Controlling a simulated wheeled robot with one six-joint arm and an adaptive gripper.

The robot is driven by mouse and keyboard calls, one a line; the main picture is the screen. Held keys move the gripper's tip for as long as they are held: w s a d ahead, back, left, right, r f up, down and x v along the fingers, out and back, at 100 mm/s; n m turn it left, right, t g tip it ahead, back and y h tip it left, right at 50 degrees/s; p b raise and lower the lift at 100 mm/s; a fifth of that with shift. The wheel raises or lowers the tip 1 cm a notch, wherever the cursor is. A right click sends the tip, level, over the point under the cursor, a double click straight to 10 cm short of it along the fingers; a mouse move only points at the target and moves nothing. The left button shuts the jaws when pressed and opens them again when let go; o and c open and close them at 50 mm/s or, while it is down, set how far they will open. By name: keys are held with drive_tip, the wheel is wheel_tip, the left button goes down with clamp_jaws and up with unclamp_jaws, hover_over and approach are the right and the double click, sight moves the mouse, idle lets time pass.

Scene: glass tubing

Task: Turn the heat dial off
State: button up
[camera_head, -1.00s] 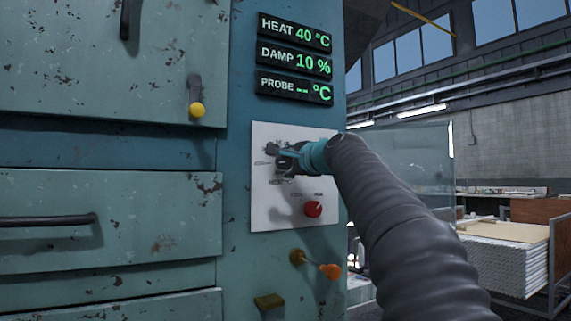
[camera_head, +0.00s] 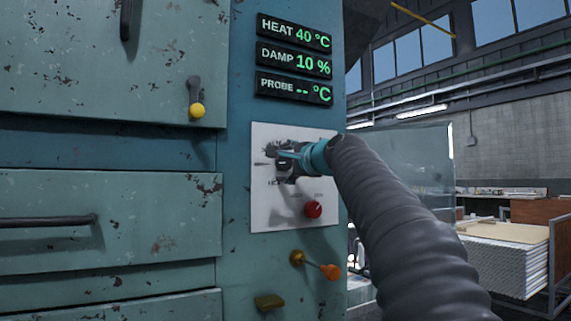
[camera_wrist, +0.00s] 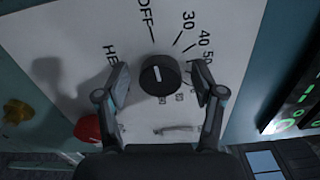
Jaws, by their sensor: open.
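The black heat dial (camera_wrist: 161,75) sits on a white panel (camera_wrist: 70,30) in the wrist view, with a white line on its face. The line lies roughly in line with the OFF tick; marks 30, 40 and 50 are to the right of OFF. My gripper (camera_wrist: 159,78) is open, with one finger on each side of the dial and a gap to both. In the head view my gripper (camera_head: 288,160) is in front of the panel and mostly hides the dial. The heat display (camera_head: 294,32) reads 40 °C.
A red knob (camera_head: 313,209) is below the dial, also seen in the wrist view (camera_wrist: 88,128). An orange-ended lever (camera_head: 330,271) sticks out lower down. Drawers with handles are on the left. A glass pane (camera_head: 405,160) stands behind my arm.

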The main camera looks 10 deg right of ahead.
drive_tip(key=v, duration=1.2)
